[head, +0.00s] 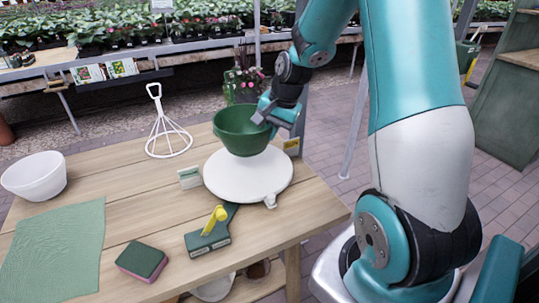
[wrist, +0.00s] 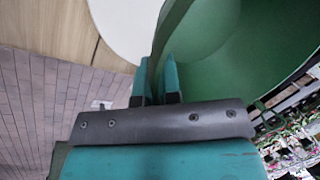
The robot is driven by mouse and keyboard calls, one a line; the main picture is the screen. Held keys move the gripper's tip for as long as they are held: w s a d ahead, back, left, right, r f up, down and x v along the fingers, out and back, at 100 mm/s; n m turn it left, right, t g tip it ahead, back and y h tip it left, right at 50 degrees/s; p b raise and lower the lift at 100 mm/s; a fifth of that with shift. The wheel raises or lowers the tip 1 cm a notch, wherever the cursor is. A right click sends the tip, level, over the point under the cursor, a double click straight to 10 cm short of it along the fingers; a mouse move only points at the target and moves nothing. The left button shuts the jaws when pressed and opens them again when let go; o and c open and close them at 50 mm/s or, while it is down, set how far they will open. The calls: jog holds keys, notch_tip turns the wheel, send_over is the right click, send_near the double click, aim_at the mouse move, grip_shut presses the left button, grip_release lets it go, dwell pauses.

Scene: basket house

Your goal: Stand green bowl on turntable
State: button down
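The green bowl (head: 241,133) is upright over the back part of the white round turntable (head: 240,182) in the head view. Whether its base touches the turntable or hangs just above it I cannot tell. My gripper (head: 268,112) is at the bowl's right rim. In the wrist view, the two teal fingers of my gripper (wrist: 155,80) close on the rim of the green bowl (wrist: 215,62), one on each side of the wall. Part of the turntable (wrist: 125,25) shows white beyond the fingers.
On the wooden table (head: 130,215) are a white bowl (head: 35,178), a green cloth (head: 55,250), a sponge (head: 142,260), a white wire stand (head: 165,130), a small card (head: 190,178) and a green tool with a yellow knob (head: 210,235). A flowering plant (head: 243,82) stands behind the bowl.

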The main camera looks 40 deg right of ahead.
notch_tip(320, 180, down, 7)
jog(key=shift+f, duration=0.15)
dwell(0.4)
jog(key=shift+f, duration=0.2)
jog(key=c, duration=1.3)
grip_release()
jog(key=shift+r, duration=0.1)
jog(key=a+v, duration=0.1)
jog(key=v, duration=1.1)
jog(key=s+a+r+n, duration=0.1)
jog(key=a+r+n, duration=0.15)
jog(key=a, duration=0.25)
jog(key=s+a+r+n+y, duration=0.1)
jog(key=a+n, duration=0.2)
jog(key=a, duration=0.2)
jog(key=s+a+r+n, duration=0.1)
jog(key=a+n, duration=0.1)
jog(key=a, duration=0.2)
jog(key=s+a+r+n+g, duration=0.1)
jog(key=s+a+n, duration=0.3)
jog(key=s, duration=0.1)
jog(key=s+a+r+n+g+y, duration=0.1)
jog(key=s+a+n, duration=0.3)
jog(key=s+a, duration=0.1)
jog(key=s+a+r+n+g, duration=0.1)
jog(key=s+a+n, duration=0.3)
jog(key=s+a, duration=0.1)
jog(key=shift+s+a+r+y, duration=0.15)
jog(key=shift+s+a+y, duration=0.05)
jog(key=shift+s+y, duration=0.15)
